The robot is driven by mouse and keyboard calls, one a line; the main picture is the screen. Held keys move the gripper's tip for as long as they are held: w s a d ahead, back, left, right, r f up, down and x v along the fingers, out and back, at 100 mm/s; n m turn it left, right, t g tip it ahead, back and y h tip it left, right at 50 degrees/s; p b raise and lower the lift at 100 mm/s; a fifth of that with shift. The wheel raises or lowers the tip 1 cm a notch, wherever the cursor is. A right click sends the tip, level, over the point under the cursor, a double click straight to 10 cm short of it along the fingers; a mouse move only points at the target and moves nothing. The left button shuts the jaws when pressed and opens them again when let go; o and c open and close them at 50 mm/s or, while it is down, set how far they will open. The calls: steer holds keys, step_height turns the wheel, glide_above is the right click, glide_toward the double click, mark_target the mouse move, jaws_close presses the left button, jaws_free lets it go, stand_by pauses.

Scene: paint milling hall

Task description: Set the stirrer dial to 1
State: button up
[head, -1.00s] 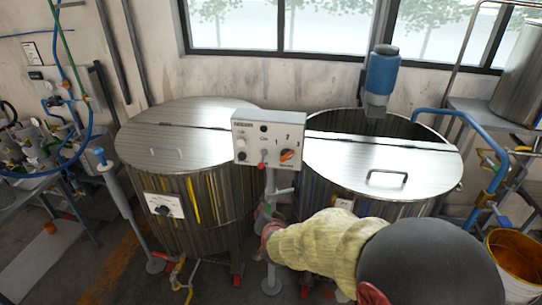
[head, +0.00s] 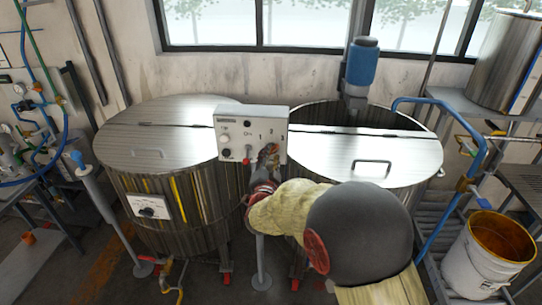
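The grey-white control box (head: 235,118) stands on a post between two steel vats. Its face carries the numbers 1, 2 and 3 at the right, round the place of the stirrer dial. The dial, seen earlier as an orange knob, is now hidden behind my gripper (head: 268,154). My gripper is in front of the lower right of the box face, over or very near the dial. Its fingers are small and dark here, so I cannot tell whether they are open or touch the knob. The dial's present setting cannot be read.
The left vat (head: 155,145) has a closed lid. The right vat (head: 345,160) is half open, with a blue stirrer motor (head: 361,62) above it. More knobs sit on the box's left. A white bucket (head: 480,260) stands at the lower right.

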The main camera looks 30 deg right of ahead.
steer(key=shift+w+d, duration=0.4)
steer(key=shift+w, duration=0.2)
steer(key=c, duration=0.4)
steer(key=c, duration=0.3)
jaws_close()
